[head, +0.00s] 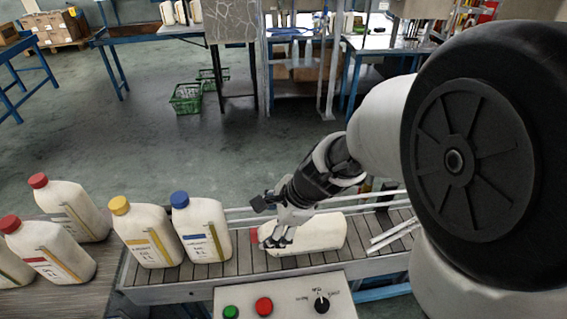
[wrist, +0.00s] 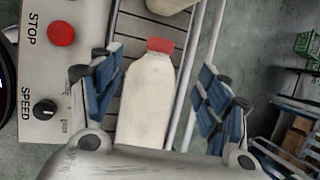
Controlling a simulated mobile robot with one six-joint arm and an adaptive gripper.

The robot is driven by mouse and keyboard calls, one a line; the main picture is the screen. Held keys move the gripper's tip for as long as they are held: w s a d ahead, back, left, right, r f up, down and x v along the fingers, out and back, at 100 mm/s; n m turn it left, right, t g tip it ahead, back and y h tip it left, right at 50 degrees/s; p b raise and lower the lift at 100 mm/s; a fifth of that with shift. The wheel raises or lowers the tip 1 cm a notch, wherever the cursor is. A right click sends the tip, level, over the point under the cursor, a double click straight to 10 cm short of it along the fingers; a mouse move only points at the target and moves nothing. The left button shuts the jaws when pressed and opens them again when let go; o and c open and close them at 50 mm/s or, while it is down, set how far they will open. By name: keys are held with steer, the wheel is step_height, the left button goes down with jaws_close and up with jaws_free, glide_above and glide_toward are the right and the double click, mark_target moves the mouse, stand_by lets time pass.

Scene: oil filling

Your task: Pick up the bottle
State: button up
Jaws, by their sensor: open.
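A white bottle with a red cap (head: 318,235) lies on its side on the slatted conveyor (head: 245,266), its cap toward the left in the head view. It also shows in the wrist view (wrist: 148,100), between my fingers. My gripper (head: 272,222) is over the cap end of this bottle. In the wrist view my gripper (wrist: 158,95) is open, with blue-padded fingers on either side of the bottle and gaps between them and it. The bottle's lower end is hidden behind my gripper's body in the wrist view.
Upright bottles with a yellow cap (head: 147,235) and a blue cap (head: 202,228) stand left on the conveyor. Red-capped bottles (head: 72,210) stand further left. A control box (head: 285,298) with buttons is in front. A rail (wrist: 190,95) runs beside the bottle.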

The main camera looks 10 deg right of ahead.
steer(key=x, duration=0.2)
steer(key=shift+w+a+f+b, duration=0.15)
steer(key=shift+f+b, duration=0.1)
steer(key=shift+b, duration=0.15)
steer(key=b+x, duration=0.3)
steer(key=x, duration=0.2)
steer(key=shift+a, duration=0.2)
steer(key=shift+s, duration=0.25)
steer(key=c, duration=1.2)
